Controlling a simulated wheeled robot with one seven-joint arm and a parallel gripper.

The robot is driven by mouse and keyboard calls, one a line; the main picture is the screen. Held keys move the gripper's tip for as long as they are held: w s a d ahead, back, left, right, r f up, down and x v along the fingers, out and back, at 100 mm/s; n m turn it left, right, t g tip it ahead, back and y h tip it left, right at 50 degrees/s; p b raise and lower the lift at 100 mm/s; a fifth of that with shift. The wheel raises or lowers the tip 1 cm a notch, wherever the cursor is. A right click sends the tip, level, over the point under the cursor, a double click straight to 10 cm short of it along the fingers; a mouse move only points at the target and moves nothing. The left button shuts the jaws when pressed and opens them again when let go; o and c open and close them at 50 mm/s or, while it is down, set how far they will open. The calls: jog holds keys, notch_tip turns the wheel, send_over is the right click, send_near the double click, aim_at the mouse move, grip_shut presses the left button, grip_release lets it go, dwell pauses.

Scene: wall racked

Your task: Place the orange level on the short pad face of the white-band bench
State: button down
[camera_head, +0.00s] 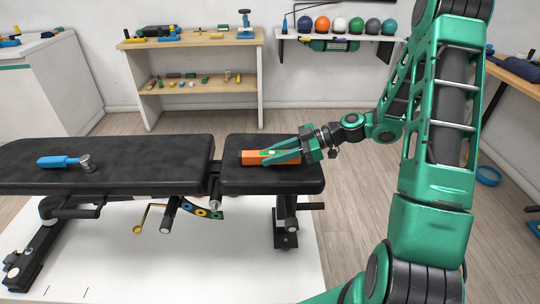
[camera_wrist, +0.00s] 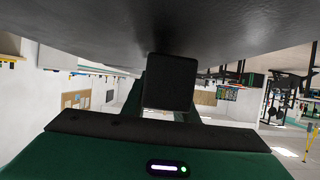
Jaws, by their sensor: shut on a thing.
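In the wrist view, the dark pad underside or face (camera_wrist: 110,25) fills the top and a dark square block (camera_wrist: 170,82) stands in the middle. No white band on the bench is clear to me.
The long pad (camera_head: 130,155) to the left holds a blue tool (camera_head: 58,161) and a small metal piece (camera_head: 86,163). A wooden rack (camera_head: 195,80) and a shelf of coloured balls (camera_head: 340,36) stand at the wall. A blue ring (camera_head: 488,175) lies on the floor at right.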

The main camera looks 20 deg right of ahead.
jog(key=shift+f, duration=0.3)
jog(key=c, duration=1.3)
grip_release()
jog(key=shift+c, duration=0.2)
